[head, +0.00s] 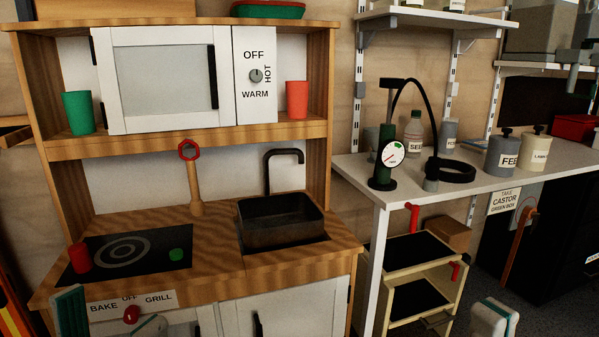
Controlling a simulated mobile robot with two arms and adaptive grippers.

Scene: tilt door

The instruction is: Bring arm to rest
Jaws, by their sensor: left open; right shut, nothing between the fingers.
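My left gripper (150,326) is at the lower edge of the head view, in front of the wooden toy kitchen's lower front; only part of it shows, and it looks open and empty. My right gripper (437,320) is low at the right of the kitchen, in front of the cream shelf unit, shut with nothing in it. It is cut by the picture's lower area and small. The white microwave door (163,80) with a black handle on its right looks closed. Neither gripper touches it.
A black sink (281,222) and a hob (125,252) sit in the wooden counter. A green cup (78,113) and a red cup (297,100) flank the microwave. A white table (350,170) with a pump and canisters stands right. A cream shelf unit (458,292) is below it.

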